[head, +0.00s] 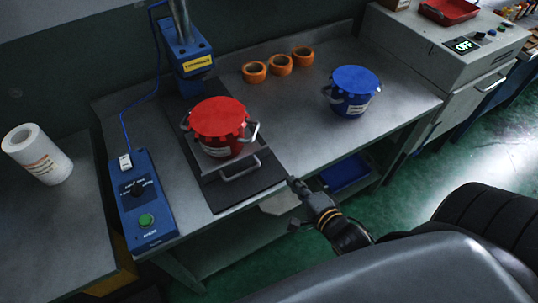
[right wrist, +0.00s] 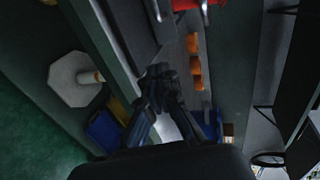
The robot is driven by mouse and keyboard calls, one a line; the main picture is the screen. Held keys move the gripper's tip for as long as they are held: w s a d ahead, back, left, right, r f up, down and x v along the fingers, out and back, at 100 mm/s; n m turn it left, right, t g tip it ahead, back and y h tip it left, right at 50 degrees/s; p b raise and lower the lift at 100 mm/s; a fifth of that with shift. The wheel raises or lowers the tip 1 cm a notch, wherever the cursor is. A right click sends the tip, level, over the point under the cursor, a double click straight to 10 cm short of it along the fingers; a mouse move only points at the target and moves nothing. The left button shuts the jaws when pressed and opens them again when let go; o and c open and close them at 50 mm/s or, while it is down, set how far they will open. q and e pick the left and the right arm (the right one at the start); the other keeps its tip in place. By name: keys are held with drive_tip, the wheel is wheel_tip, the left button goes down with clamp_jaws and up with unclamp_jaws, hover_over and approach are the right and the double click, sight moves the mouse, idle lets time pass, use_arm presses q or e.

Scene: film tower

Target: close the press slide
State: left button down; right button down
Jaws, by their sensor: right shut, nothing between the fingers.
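The press slide (head: 213,160) is a grey metal plate with a bar handle (head: 241,168) at its front edge. It sits out in front of the blue press column (head: 187,60), over a dark base plate (head: 235,193). A red-lidded pot (head: 220,123) with metal handles stands on the slide. My right gripper (head: 295,185) is shut and empty at the bench's front edge, right of and apart from the handle. In the right wrist view its fingers (right wrist: 162,88) are dark and close together. My left gripper is not in view.
A blue control box (head: 143,205) with a green button stands left of the press. A blue pot (head: 352,90) and several orange tape rolls (head: 280,65) stand on the bench (head: 310,120). A white roll (head: 37,153) stands at left. A machine reading OFF (head: 455,45) is at right.

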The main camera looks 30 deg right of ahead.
sight(246, 126)
drive_tip(key=x, duration=0.4)
drive_tip(key=p+x, duration=0.1)
drive_tip(key=x, duration=0.3)
drive_tip(key=r+p+x, duration=0.1)
drive_tip(key=x, duration=0.3)
drive_tip(key=shift+w+f, duration=0.1)
drive_tip(key=shift+w, duration=0.4)
drive_tip(key=shift+w, duration=0.6)
drive_tip(key=w+b, duration=0.1)
drive_tip(key=w, duration=0.4)
drive_tip(key=w+b, duration=0.2)
drive_tip(key=w, duration=0.3)
drive_tip(key=w+b, duration=0.2)
drive_tip(key=w, duration=0.3)
drive_tip(key=shift+a, duration=0.3)
drive_tip(key=shift+w, duration=0.3)
drive_tip(key=shift+r, duration=0.3)
